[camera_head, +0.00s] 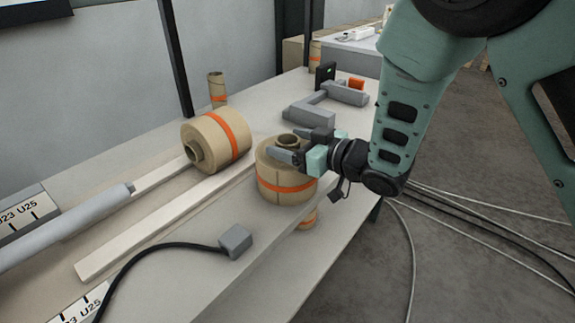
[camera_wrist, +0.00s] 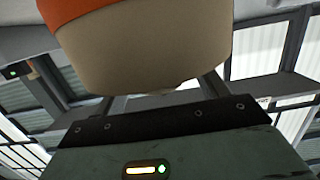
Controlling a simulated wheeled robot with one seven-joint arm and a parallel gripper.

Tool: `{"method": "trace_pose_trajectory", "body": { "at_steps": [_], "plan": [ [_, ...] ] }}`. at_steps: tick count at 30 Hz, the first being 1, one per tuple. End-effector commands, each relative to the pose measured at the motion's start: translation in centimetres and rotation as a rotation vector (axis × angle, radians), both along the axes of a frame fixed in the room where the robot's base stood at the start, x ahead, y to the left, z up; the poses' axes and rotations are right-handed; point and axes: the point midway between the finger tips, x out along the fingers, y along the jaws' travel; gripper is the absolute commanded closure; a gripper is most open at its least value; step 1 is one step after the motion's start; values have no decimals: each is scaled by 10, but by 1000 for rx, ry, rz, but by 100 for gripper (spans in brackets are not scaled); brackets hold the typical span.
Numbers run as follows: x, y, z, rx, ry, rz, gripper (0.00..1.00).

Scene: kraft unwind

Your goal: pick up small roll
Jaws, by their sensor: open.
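A tan roll with an orange band (camera_head: 284,186) stands upright near the table's front edge, with its core showing on top. My gripper (camera_head: 286,144) is open at the top of this roll, its grey fingers to either side of the core; I cannot tell whether they touch it. In the wrist view a tan roll surface with an orange band (camera_wrist: 150,45) fills the top middle, very near the gripper and hiding most of the fingers. A second banded roll (camera_head: 215,139) lies on its side to the left.
A grey bracket-shaped part (camera_head: 312,111) lies behind the gripper. A grey block with a black cable (camera_head: 236,240) lies in front. A pale bar (camera_head: 160,223) and a grey shaft (camera_head: 65,225) are at left. Another slim roll (camera_head: 308,219) shows below the table edge.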

Motion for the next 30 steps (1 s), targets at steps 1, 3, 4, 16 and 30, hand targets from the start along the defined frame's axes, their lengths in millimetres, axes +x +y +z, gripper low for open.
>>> {"method": "trace_pose_trajectory", "body": {
  "at_steps": [1,3,4,16,30],
  "plan": [
    [5,7,1,-2,-1,3,27],
    [11,15,-1,-2,-1,3,27],
    [13,17,-1,-1,-1,2,27],
    [19,24,-3,0,0,0,41],
    [20,24,-1,4,-4,0,100]
  ]
}}
